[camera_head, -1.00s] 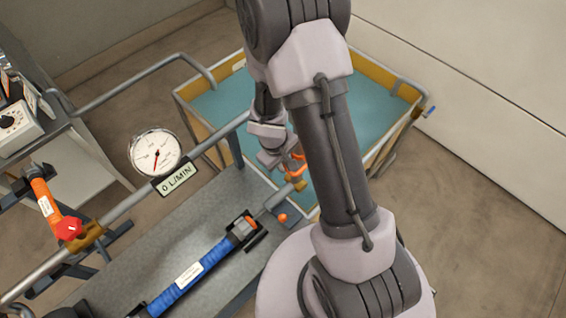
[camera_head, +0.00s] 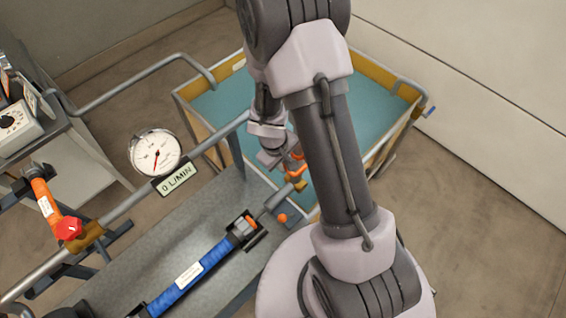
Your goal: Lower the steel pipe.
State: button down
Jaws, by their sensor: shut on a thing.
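My gripper (camera_head: 286,163) is low over the near left corner of the basin, partly hidden behind my own arm link. It is shut at the orange and brass-coloured fittings at the upper right end of a short steel pipe (camera_head: 273,201). The exact grip is hidden. The pipe slants down to the left toward a black clamp (camera_head: 242,229) at the end of a blue-sleeved hose (camera_head: 190,275). A small orange ball (camera_head: 282,218) shows just below the pipe.
A basin of blue-green water (camera_head: 216,107) stands behind. A long grey pipe carries a round gauge (camera_head: 155,152), a "0 L/MIN" display (camera_head: 175,179) and an orange lever with a red knob (camera_head: 68,228). A grey bench (camera_head: 190,222) lies underneath. Floor at right is clear.

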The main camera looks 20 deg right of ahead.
dwell(0.3)
jog(key=shift+w+d+r, duration=0.15)
jog(key=shift+d+r, duration=0.05)
jog(key=shift+d, duration=0.15)
jog(key=w+d+p, duration=0.3)
jog(key=d, duration=0.5)
jog(key=shift+d+r+p, duration=0.3)
jog(key=shift+p, duration=0.05)
jog(key=shift+w, duration=0.1)
